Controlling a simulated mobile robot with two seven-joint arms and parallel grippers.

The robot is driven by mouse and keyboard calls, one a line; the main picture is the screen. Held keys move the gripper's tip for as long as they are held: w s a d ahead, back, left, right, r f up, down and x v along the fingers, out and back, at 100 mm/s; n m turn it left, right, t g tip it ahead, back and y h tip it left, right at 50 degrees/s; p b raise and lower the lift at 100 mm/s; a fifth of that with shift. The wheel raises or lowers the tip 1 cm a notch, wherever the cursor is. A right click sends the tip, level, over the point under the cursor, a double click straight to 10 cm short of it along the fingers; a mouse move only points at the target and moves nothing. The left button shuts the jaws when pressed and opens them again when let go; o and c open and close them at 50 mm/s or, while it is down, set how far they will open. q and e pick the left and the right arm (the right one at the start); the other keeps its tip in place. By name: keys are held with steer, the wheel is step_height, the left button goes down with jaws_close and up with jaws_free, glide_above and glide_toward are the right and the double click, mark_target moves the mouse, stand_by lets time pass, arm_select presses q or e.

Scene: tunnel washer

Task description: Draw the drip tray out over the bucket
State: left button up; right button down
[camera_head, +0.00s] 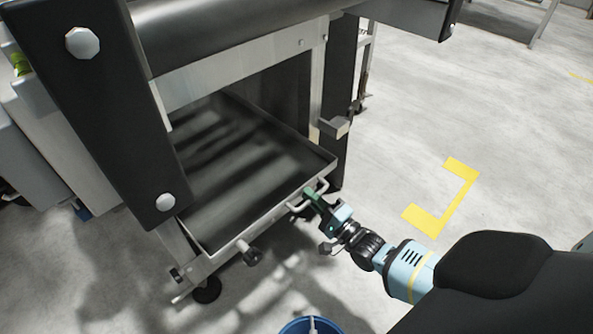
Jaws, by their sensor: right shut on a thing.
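The drip tray (212,243) is a shallow dark tray with a light metal rim, sitting in the lower opening of the machine. A metal handle (322,185) stands out from its front rim near the right end. My right gripper (310,196) is at this handle and shut on it. The blue bucket (311,326) stands on the floor in front of the tray, cut off by the bottom edge, so only its rim and part of its handle show. It is apart from the tray. My left gripper is not in view.
A dark knob (251,256) sits below the tray's front rim. A metal bracket (335,127) juts from the frame's right post. A black foot (207,290) stands at the front left. A yellow floor marking (447,201) lies on clear floor at right.

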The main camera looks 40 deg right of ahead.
steer(key=r+p+v, duration=0.2)
steer(key=v, duration=0.8)
steer(key=r+p+v, duration=0.2)
steer(key=v, duration=0.9)
steer(key=shift+s, duration=0.7)
steer(key=c, duration=1.9)
jaws_free()
steer(key=shift+s+d, duration=0.1)
steer(key=shift+v, duration=3.8)
